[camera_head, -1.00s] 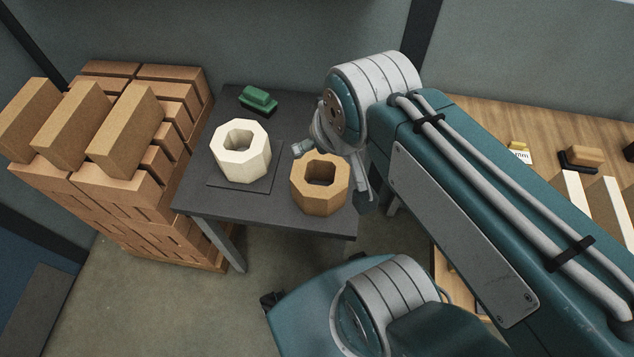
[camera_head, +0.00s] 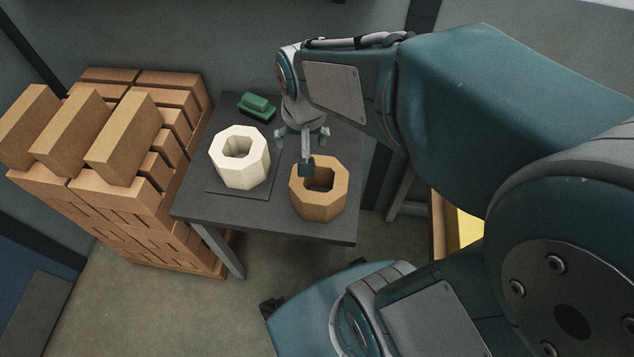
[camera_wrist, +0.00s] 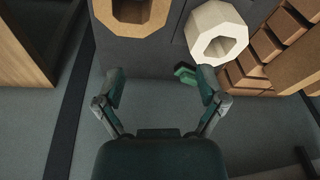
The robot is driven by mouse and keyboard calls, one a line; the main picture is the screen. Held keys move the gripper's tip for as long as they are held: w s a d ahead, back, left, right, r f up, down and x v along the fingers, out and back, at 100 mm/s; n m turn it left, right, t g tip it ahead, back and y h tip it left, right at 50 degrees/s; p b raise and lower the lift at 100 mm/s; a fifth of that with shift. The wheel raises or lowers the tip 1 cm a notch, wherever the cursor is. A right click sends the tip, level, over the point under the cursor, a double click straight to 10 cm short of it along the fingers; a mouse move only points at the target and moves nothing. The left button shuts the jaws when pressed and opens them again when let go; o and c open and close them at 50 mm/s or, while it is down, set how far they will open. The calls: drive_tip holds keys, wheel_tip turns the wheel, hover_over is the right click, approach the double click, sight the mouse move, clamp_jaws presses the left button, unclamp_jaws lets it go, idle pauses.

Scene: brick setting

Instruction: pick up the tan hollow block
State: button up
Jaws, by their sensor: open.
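The tan hollow block (camera_head: 319,203) is an eight-sided ring standing on the dark table (camera_head: 270,222), near its front right corner. In the wrist view the tan block (camera_wrist: 155,14) is at the top, cut off by the frame edge. My gripper (camera_head: 300,150) is open and empty, just behind the block in the head view. One dark fingertip overlaps the block's back rim in the picture; I cannot tell whether it touches. In the wrist view my gripper (camera_wrist: 160,88) shows two spread fingers with nothing between them.
A cream hollow block (camera_head: 240,172) stands left of the tan one on a thin dark plate (camera_head: 228,190). A green object (camera_head: 256,106) lies at the table's back. A stack of orange bricks (camera_head: 150,215) stands close on the left. The table's front left is clear.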

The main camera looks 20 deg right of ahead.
sight(298, 180)
drive_tip(key=w+f+m, duration=0.1)
drive_tip(key=f, duration=0.2)
drive_tip(key=w+f+m+g, duration=0.1)
drive_tip(key=w+f, duration=0.1)
drive_tip(key=f, duration=0.2)
drive_tip(key=w+f+m+g, duration=0.1)
drive_tip(key=f, duration=0.2)
drive_tip(key=shift+w+d+f, duration=0.1)
drive_tip(key=shift+w+f, duration=0.2)
drive_tip(key=shift+f, duration=0.1)
wheel_tip(298, 180, down, 5)
drive_tip(key=shift+f, duration=0.15)
drive_tip(key=f, duration=0.5)
drive_tip(key=shift+w+f, duration=0.25)
drive_tip(key=shift+f, duration=0.1)
clamp_jaws()
